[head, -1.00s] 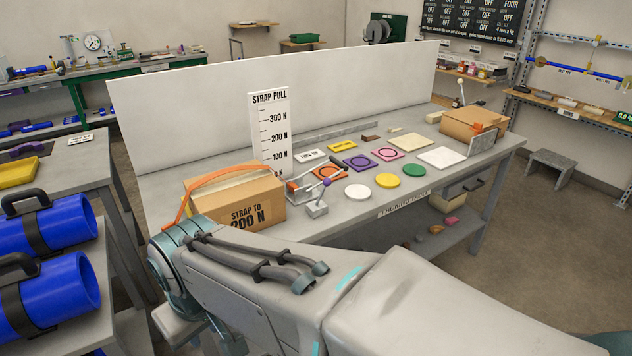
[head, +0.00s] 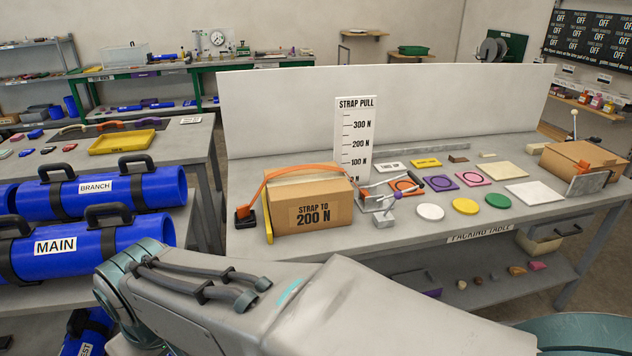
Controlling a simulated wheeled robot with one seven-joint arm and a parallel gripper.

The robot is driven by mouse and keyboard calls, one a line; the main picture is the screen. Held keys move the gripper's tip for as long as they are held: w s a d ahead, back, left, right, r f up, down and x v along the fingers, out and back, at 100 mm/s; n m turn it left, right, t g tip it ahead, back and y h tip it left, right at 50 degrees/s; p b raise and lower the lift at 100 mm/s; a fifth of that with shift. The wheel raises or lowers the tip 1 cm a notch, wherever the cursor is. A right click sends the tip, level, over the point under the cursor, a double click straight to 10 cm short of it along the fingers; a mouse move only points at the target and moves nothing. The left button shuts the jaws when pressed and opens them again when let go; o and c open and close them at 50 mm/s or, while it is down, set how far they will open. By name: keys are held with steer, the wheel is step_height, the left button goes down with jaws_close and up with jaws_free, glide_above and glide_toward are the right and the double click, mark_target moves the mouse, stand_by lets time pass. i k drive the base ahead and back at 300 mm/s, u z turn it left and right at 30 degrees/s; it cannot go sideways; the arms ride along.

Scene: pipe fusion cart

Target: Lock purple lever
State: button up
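A small metal strap tensioner (head: 376,202) stands on the packing table just right of a cardboard box (head: 290,212) marked "STRAP TO 200 N". A small lever with a purple knob (head: 398,195) rises at its front, tilted; its exact angle is too small to tell. An orange strap (head: 262,187) arches over the box, with its left end at a black and orange block (head: 244,215). My arm crosses the foreground below the table. My gripper is out of view.
A "STRAP PULL" scale board (head: 355,137) stands behind the box. Coloured discs and square mats, including a purple mat (head: 470,179), lie to the right. A second box (head: 580,163) stands at the far right. Blue pipes (head: 100,245) lie on the left cart.

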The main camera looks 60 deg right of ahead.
mark_target(398, 195)
steer(key=u, duration=0.05)
steer(key=i, duration=0.95)
steer(key=z, duration=3.3)
steer(key=i, duration=0.5)
steer(key=u, duration=0.05)
steer(key=k, duration=1.35)
steer(key=z, duration=0.45)
steer(key=i, duration=0.6)
steer(key=z, duration=0.4)
